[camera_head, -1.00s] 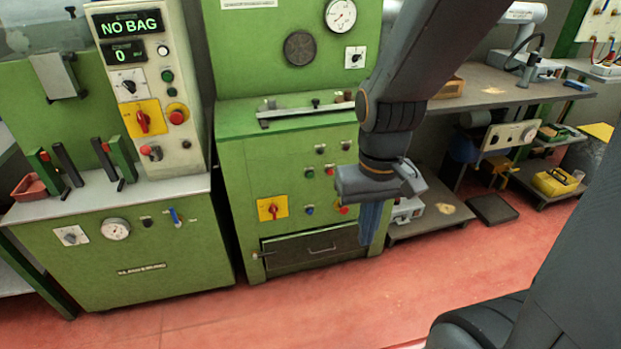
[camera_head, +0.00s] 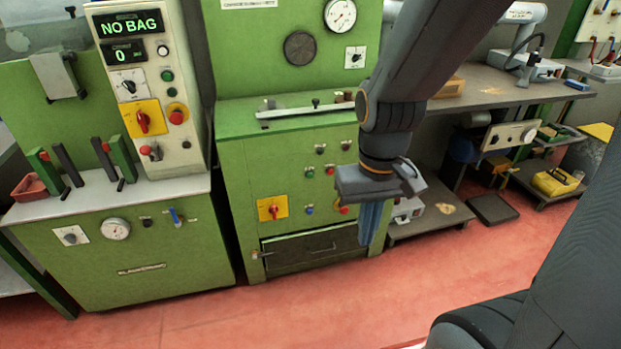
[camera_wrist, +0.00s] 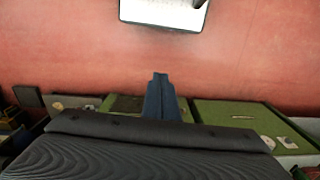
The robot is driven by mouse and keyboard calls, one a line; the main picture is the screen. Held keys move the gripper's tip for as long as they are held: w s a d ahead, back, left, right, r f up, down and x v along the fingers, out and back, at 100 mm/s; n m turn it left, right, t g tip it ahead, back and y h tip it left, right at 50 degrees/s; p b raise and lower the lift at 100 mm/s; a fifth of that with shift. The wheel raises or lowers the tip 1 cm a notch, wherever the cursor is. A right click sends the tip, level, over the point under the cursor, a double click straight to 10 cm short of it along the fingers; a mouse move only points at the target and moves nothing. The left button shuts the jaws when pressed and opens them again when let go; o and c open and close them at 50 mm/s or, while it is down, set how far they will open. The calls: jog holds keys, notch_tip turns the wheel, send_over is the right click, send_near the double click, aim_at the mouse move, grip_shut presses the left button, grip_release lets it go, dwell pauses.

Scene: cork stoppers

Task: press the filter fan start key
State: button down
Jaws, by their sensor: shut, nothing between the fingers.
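The middle green machine (camera_head: 240,160) has several small buttons on its front panel: a green button (camera_head: 310,173), a red one (camera_head: 329,171) and a blue one (camera_head: 309,210). I cannot read their labels, so I cannot tell which is the filter fan start key. My gripper (camera_head: 370,248) is shut and empty, pointing down in front of the middle machine's right side in the head view. Its fingers also show in the wrist view (camera_wrist: 160,80).
A yellow plate with a red rotary switch (camera_head: 272,208) is on the middle machine, above a dark drawer or door (camera_head: 300,250). A grey workbench (camera_head: 490,90) stands to the right. The red floor (camera_head: 290,310) in front is clear.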

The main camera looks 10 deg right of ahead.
aim_at(310, 176)
jog(key=w+a+f+m+t+b, duration=0.2)
jog(key=w+f+m, duration=0.15)
jog(key=w, duration=0.55)
jog(key=w+a+f+m+t+b, duration=0.1)
jog(key=w+a+f+m+t, duration=0.2)
jog(key=w, duration=0.6)
jog(key=w+a+f+m+t+b, duration=0.1)
jog(key=w+f+m+t+b, duration=0.1)
jog(key=w+f, duration=0.5)
jog(key=w+d+f+m+t+h+b, duration=0.4)
jog(key=w+f+m+h+b, duration=0.1)
jog(key=w+f+m+h, duration=0.4)
jog(key=shift+w+d+f+m+t+h, duration=0.4)
jog(key=shift+w+f+m, duration=0.2)
jog(key=shift+w+m, duration=0.5)
jog(key=w+b, duration=0.4)
jog(key=w, duration=0.4)
jog(key=shift+w+a, duration=0.35)
jog(key=shift+w+b, duration=0.15)
jog(key=shift+b, duration=0.15)
